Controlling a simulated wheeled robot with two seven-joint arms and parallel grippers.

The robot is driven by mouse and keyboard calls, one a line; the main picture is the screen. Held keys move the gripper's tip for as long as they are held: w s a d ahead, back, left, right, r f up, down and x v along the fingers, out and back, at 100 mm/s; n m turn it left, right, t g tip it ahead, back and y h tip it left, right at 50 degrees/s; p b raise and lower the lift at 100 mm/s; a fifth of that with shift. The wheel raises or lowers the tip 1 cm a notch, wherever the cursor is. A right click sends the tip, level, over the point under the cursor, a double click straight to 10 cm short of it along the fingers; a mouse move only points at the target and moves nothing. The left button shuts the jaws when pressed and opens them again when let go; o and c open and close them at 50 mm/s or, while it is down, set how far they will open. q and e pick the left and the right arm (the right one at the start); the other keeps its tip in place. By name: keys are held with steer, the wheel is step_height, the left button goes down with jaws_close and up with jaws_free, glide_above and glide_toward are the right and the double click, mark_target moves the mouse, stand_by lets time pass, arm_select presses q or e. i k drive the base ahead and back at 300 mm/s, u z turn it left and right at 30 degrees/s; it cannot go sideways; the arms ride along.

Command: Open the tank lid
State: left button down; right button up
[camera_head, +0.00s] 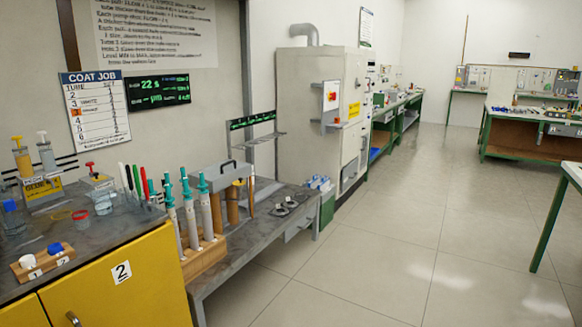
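A grey, box-like cover with a dark handle (228,172) stands on the low grey bench, behind the row of tubes. It looks like the tank lid and appears closed, but it is small here and partly hidden by the tubes. A brown cylinder (232,204) shows beneath it. Neither of my grippers is in view.
Several teal-topped tubes stand in a wooden rack (204,259) in front of the cover. A yellow cabinet (120,285) with bottles and pumps on top fills the lower left. The low bench (262,222) runs right of it. The tiled floor (400,250) is clear.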

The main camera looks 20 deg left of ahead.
mark_target(218, 176)
steer(key=z, duration=0.35)
steer(key=i, duration=1.7)
steer(key=u, duration=0.35)
steer(key=i, duration=1.65)
steer(key=u, duration=1.05)
